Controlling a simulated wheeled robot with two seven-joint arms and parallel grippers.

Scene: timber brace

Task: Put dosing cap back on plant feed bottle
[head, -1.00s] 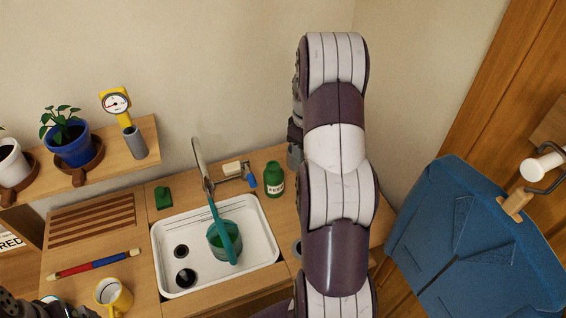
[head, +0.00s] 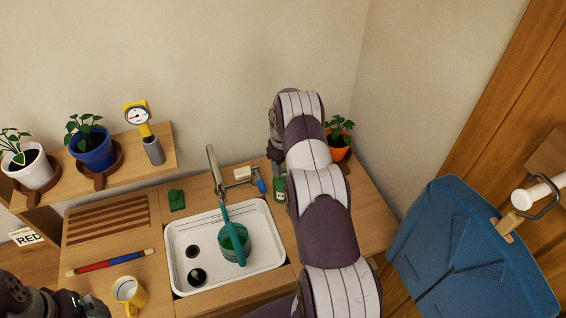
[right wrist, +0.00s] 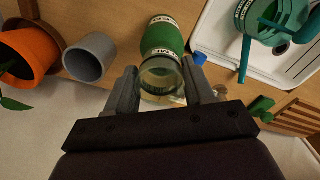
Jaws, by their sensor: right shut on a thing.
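The green plant feed bottle (head: 279,188) stands on the counter right of the sink, mostly hidden by my right arm in the head view. In the right wrist view the bottle (right wrist: 163,38) shows its white label band. My right gripper (right wrist: 160,82) is shut on the clear, yellowish dosing cap (right wrist: 160,75), which overlaps the bottle's near end in that view. I cannot tell whether the cap touches or sits on the neck. In the head view my right gripper (head: 276,158) is above the bottle, largely hidden. My left gripper (head: 80,303) is at the lower left, its jaws unclear.
The white sink (head: 180,240) holds a teal watering can (head: 235,243). A blue item (head: 262,186) lies close to the bottle. A grey cup (right wrist: 90,57) and orange plant pot (right wrist: 30,50) stand on the bottle's other side. A yellow mug (head: 130,292) is at front left.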

